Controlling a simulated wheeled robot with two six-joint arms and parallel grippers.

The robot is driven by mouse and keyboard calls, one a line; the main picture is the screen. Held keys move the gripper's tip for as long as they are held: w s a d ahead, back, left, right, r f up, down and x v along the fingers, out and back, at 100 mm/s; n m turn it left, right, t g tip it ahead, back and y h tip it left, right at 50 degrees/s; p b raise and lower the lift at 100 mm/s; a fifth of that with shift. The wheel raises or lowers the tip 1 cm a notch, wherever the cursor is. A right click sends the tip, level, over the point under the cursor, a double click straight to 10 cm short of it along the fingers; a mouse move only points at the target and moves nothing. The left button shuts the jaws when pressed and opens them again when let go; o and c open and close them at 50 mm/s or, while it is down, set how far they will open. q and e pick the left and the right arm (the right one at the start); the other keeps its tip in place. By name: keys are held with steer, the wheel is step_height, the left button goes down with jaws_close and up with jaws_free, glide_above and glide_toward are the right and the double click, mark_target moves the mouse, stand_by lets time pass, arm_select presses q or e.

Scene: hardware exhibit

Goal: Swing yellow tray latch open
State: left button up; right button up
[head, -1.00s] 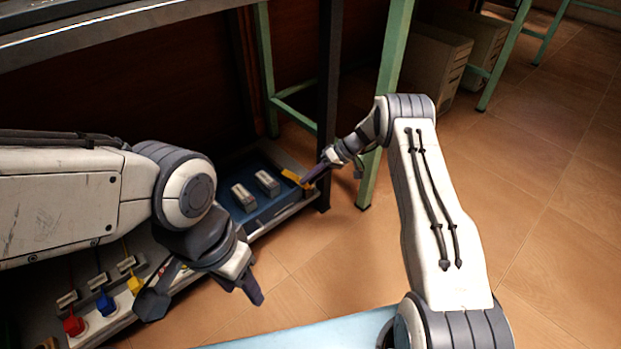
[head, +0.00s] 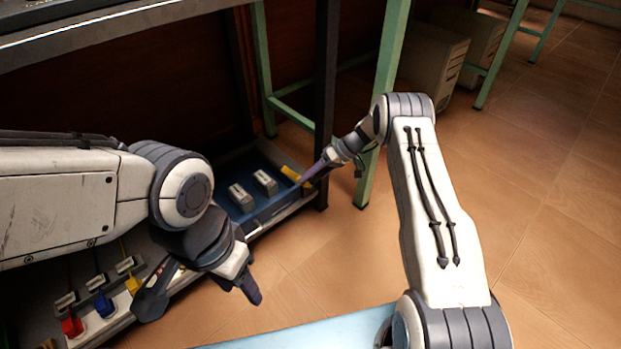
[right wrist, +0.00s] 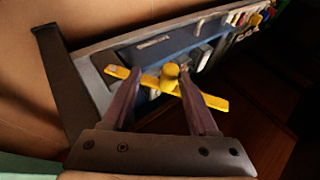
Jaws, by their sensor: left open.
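The yellow latch (right wrist: 208,97) is a flat bar with a round knob at its middle, mounted at the end of the blue tray (right wrist: 163,53). In the head view the latch (head: 291,174) shows small at the tray's right end. My right gripper (right wrist: 162,98) is open, its two purple fingers spread on either side of the knob and overlapping the bar. I cannot tell whether they touch it. In the head view my right gripper (head: 305,183) is at the latch. My left gripper (head: 205,302) is open and empty, pointing down, away from the latch.
Two grey-white blocks (head: 265,182) sit in the blue tray. Red, blue and yellow plugs (head: 104,305) stand at the lower left. A dark post (head: 327,110) and a green leg (head: 378,130) rise close to my right gripper. Open tiled floor lies right.

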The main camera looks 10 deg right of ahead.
steer(key=p+v, duration=0.4)
steer(key=v, duration=0.5)
steer(key=shift+d+r, duration=0.25)
steer(key=shift+r, duration=0.05)
steer(key=s+a+r+n+g+h+p, duration=0.1)
steer(key=s+a+r+h+p, duration=0.15)
steer(key=s+a+r, duration=0.75)
steer(key=s+a+r+g+h+p, duration=0.25)
steer(key=s+a+r, duration=0.25)
steer(key=a+r, duration=0.55)
steer(key=s+d+r+n+t+h+p, duration=0.1)
steer(key=s+r+p, duration=0.15)
steer(key=s, duration=0.55)
steer(key=s+d+r+t+h+p, duration=0.1)
steer(key=s+r, duration=0.3)
steer(key=s, duration=0.5)
steer(key=s+d+r+n+t+h+p, duration=0.15)
steer(key=s+r, duration=0.25)
steer(key=s, duration=0.4)
step_height(320, 180, up, 38)
steer(key=p, duration=3.7)
steer(key=shift+a+f+g+p, duration=0.25)
steer(key=shift+a+g+p, duration=0.05)
steer(key=shift+a+p, duration=0.1)
